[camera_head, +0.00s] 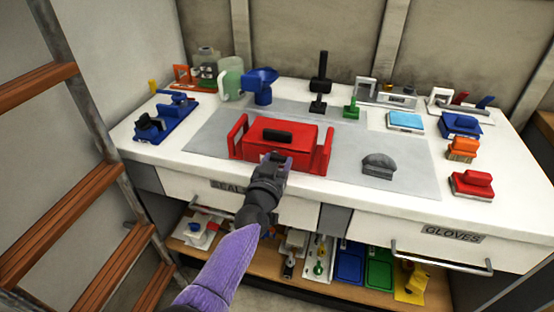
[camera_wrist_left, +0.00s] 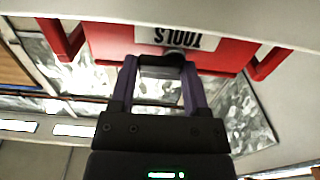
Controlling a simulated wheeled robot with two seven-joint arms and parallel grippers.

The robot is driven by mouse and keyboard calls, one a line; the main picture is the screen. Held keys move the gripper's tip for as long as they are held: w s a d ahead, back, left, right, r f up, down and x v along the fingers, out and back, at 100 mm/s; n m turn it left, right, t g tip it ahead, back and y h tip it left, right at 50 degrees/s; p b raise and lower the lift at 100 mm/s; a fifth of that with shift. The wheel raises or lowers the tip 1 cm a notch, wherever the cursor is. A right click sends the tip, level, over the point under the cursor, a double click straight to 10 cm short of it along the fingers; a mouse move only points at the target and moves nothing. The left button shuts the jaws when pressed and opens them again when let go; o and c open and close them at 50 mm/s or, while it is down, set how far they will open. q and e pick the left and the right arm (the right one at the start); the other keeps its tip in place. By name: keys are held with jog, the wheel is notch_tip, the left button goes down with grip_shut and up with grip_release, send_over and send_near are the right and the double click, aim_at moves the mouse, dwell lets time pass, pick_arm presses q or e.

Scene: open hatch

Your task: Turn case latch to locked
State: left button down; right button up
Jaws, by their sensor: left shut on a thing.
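The red case (camera_head: 283,138) stands on the grey mat in the middle of the white counter, with a black handle on its top. A dark round latch (camera_wrist_left: 174,54) sits just below the label. My left gripper (camera_head: 277,158) is at the front face of the case. In the wrist view my left gripper (camera_wrist_left: 160,66) has its purple fingers at the latch and is shut on it. The fingertips partly hide the latch, so I cannot tell how it is turned. My right gripper is not in view.
A grey domed object (camera_head: 379,165) lies right of the case on the mat (camera_head: 413,181). Blue, orange and red items line the counter's right side; a blue tool (camera_head: 166,120) is at left. Drawers with handles are below the counter edge. A ladder (camera_head: 110,140) stands at left.

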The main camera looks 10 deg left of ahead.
pick_arm(q)
jog(key=n, duration=0.3)
jog(key=shift+r, duration=0.15)
jog(key=shift+n, duration=0.5)
jog(key=shift+a+r+n, duration=0.15)
jog(key=shift+n, duration=0.75)
jog(key=n, duration=0.4)
jog(key=shift+a+r, duration=0.15)
jog(key=shift+n, duration=0.3)
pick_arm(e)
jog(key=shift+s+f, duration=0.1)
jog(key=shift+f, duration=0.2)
pick_arm(q)
jog(key=shift+a+n, duration=0.1)
jog(key=shift+n, duration=0.7)
jog(key=shift+r, duration=0.1)
